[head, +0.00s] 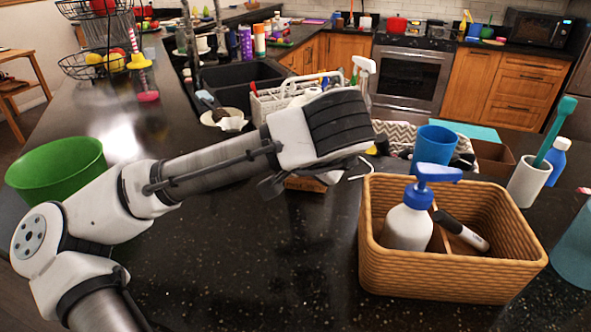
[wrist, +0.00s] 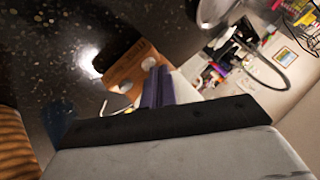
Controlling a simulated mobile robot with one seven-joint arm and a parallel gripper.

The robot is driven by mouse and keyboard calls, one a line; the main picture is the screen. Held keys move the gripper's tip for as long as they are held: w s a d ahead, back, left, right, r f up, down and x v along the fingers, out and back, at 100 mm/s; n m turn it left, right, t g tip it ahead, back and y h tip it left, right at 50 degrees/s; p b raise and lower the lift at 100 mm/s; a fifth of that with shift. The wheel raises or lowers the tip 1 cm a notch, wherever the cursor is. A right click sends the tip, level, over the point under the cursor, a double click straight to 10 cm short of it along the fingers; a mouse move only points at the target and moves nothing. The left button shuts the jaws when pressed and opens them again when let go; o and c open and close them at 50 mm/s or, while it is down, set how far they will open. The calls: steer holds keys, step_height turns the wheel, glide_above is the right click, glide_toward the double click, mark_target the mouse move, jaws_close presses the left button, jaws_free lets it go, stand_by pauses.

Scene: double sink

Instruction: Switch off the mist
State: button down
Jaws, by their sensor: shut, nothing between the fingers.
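A small wood-brown object (head: 306,184) with dark lettering on its front stands on the black counter, mostly hidden behind my gripper and wrist in the head view. In the wrist view, a wood-coloured block (wrist: 138,68) with a dark part lies just past my fingers; it appears to be the same object. I cannot make out any mist or a switch.
A wicker basket (head: 450,272) with a white pump bottle (head: 408,226) stands at the right. A white cable (head: 364,176) lies between it and the brown object. A green bowl (head: 60,172) is at the left, the sink (head: 240,75) behind. The front counter is clear.

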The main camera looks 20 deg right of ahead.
mark_target(297, 179)
steer(key=shift+r+p, duration=0.35)
steer(key=shift+r, duration=0.3)
step_height(297, 179, up, 6)
steer(key=p, duration=0.4)
